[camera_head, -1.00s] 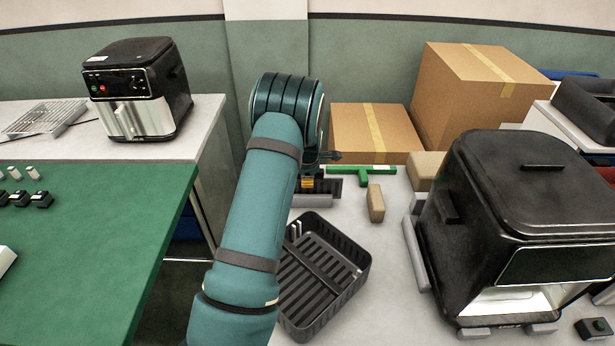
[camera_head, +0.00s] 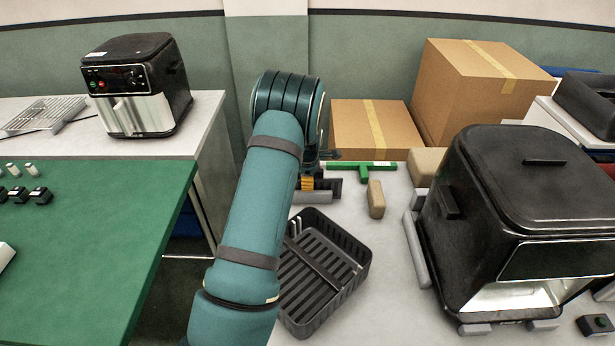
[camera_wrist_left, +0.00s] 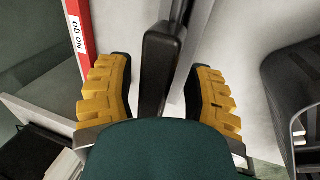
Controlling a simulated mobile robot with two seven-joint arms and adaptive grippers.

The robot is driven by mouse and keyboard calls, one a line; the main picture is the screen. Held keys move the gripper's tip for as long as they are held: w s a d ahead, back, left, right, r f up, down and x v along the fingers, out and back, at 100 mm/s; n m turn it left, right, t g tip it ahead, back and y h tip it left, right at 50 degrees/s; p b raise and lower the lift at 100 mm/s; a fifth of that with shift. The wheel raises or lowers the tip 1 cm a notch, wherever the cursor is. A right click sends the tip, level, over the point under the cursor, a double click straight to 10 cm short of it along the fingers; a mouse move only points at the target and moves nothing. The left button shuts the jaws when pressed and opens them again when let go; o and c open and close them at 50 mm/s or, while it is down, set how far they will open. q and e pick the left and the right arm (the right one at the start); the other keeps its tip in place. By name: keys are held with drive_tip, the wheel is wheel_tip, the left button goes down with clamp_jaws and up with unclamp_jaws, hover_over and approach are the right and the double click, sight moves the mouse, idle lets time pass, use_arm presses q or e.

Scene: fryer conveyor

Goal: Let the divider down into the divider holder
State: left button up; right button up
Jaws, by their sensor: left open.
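My left gripper (camera_head: 308,184) is open, low over the table behind the basket; my forearm hides much of it. In the left wrist view its two yellow-padded fingers (camera_wrist_left: 160,75) stand apart. The divider, a black part with a rounded end (camera_wrist_left: 158,60), lies between them, with a gap on each side. A grey block, seemingly the divider holder (camera_head: 314,198), shows on the table beside the gripper in the head view. How deep the divider sits in it is hidden. My right gripper is not in view.
A black slotted basket (camera_head: 325,275) stands just in front; its edge shows in the wrist view (camera_wrist_left: 290,75). A green T-shaped gauge (camera_head: 362,167) and a tan block (camera_head: 376,199) lie nearby. A red "No go" part (camera_wrist_left: 78,35) is near the left finger. A large black fryer (camera_head: 540,220) stands right.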

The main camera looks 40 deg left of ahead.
use_arm(q)
drive_tip(key=v, duration=1.2)
drive_tip(key=shift+s+f, duration=0.1)
